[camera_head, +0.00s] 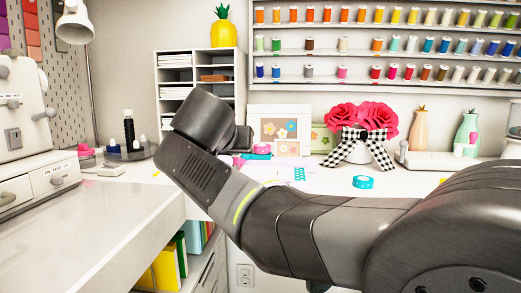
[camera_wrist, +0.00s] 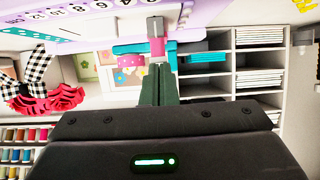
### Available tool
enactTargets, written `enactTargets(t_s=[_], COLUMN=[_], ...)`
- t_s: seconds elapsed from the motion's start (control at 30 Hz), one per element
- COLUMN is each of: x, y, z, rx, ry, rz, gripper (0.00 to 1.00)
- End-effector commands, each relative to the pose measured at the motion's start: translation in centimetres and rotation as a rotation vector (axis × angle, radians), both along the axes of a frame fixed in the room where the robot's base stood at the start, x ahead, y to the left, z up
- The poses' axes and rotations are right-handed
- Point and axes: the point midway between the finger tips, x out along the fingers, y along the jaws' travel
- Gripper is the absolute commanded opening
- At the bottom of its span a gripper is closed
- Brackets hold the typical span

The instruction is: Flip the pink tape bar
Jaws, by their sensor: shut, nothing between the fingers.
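In the wrist view, a small pink bar (camera_wrist: 157,47) with a grey end piece (camera_wrist: 155,25) shows at the lilac device (camera_wrist: 205,14), which carries printed numbers. I take this pink bar for the pink tape bar. My gripper (camera_wrist: 158,72) points at it with its dark green fingers shut and empty. The fingertips are very close to the pink bar; I cannot tell whether they touch it. In the head view, my arm hides the gripper and the pink bar. The wrist picture is turned roughly upside down.
In the head view, a teal tape roll (camera_head: 363,182) lies on the white desk right of my arm. A flower vase with a checkered bow (camera_head: 367,140) and a framed flower picture (camera_head: 279,130) stand behind. A white shelf unit (camera_head: 178,75) stands at the back. A white machine (camera_head: 25,135) stands left.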

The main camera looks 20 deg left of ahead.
Motion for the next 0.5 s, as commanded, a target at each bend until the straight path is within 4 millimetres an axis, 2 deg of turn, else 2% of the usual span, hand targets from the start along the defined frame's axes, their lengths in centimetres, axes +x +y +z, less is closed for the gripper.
enactTargets(t_s=[0.03,0.5], x=[-0.01,0.51], y=[0.02,0.13], z=[-0.52,-0.65], rx=[-0.005,-0.008], ry=[0.009,0.013], rz=[-0.002,-0.003], gripper=[0.00,0.00])
